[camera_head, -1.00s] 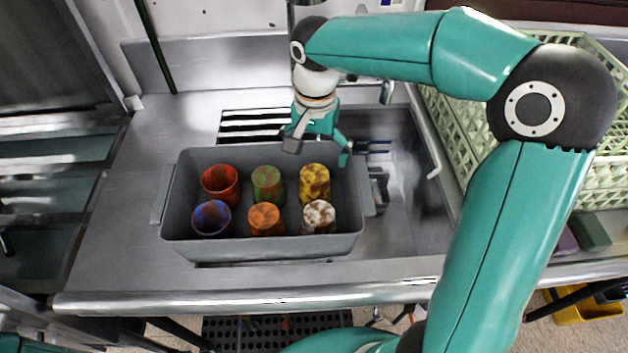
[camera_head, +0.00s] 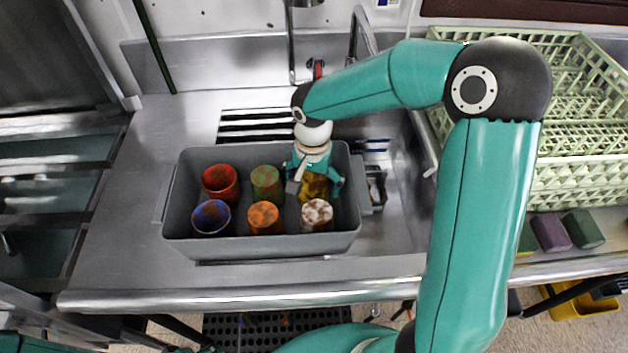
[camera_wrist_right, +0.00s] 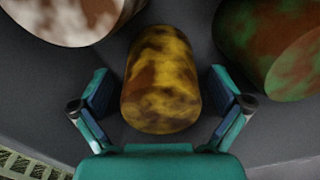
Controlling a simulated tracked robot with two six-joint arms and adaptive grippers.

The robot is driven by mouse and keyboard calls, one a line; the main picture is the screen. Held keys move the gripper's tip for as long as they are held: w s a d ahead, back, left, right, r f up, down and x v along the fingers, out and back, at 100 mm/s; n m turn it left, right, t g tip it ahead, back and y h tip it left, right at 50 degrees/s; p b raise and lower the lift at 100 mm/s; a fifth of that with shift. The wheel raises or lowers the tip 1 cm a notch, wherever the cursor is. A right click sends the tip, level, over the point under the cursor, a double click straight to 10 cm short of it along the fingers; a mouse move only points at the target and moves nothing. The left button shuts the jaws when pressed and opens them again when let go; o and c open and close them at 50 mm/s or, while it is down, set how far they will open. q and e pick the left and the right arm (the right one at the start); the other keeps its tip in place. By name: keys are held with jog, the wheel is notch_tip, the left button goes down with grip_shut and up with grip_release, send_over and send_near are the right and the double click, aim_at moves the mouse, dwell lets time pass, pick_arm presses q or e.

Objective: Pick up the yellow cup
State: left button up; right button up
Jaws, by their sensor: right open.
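The yellow cup (camera_head: 314,189) has brown patches and stands in the back right of a grey bin (camera_head: 350,215). In the head view its upper part is hidden by my right gripper (camera_head: 314,183). In the right wrist view the yellow cup (camera_wrist_right: 161,80) lies between the two open fingers of my right gripper (camera_wrist_right: 160,98), with a gap on each side. The gripper points down into the bin and holds nothing. My left gripper is not in view.
In the bin stand a red cup (camera_head: 221,183), a green cup (camera_head: 267,184), a blue cup (camera_head: 211,217), an orange cup (camera_head: 265,218) and a white-brown cup (camera_head: 317,214) close by. A pale green dish rack (camera_head: 570,174) stands at right. Bare steel counter (camera_head: 125,220) lies left of the bin.

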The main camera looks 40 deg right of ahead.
jog(key=c, duration=1.2)
